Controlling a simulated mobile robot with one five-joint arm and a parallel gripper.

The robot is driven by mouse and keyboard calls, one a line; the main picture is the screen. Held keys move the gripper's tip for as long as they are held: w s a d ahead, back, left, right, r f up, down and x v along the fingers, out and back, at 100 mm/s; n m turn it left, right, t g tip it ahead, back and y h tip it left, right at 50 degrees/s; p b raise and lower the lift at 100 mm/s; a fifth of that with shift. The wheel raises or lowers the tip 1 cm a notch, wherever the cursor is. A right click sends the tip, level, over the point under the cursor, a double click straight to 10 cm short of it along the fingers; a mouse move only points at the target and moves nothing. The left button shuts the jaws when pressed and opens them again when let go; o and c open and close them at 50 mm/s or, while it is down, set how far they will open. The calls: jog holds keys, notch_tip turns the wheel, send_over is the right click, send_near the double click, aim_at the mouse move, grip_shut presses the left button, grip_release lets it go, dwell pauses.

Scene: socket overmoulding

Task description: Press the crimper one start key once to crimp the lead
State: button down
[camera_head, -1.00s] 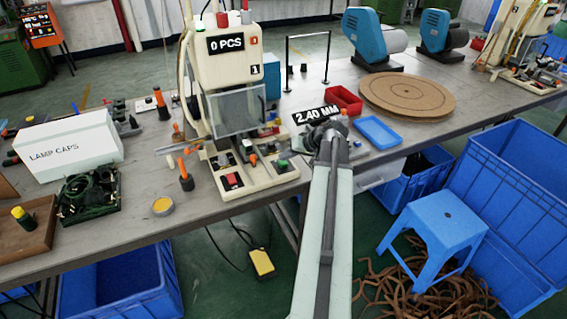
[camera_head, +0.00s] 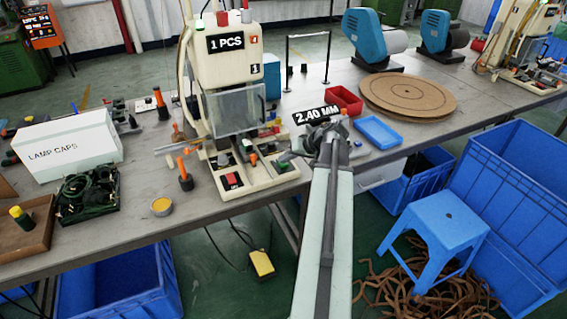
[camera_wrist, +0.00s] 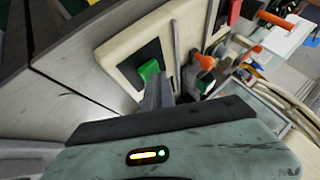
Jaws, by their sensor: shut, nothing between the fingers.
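Crimper one (camera_head: 227,70) stands on the bench, marked 1, with a counter (camera_head: 226,43) reading 1 PCS. In the wrist view its green start key (camera_wrist: 148,70) sits on a dark square plate on the cream base. My gripper (camera_wrist: 156,96) is shut and empty, its fingertips at the key's near edge. I cannot tell whether they press on it or only lie close. I cannot make out the lead.
A red key (camera_head: 232,180) on a dark plate sits at the base's front left. Orange-handled tools stand left of the crimper. A red tray (camera_head: 344,101), a blue tray (camera_head: 379,133) and a round turntable (camera_head: 407,96) lie right of my arm.

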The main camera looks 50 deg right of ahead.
aim_at(286, 164)
jog(key=shift+r, duration=0.1)
jog(key=shift+r+p, duration=0.85)
jog(key=shift+p, duration=0.1)
notch_tip(286, 164, up, 5)
jog(key=p, duration=0.5)
dwell(0.4)
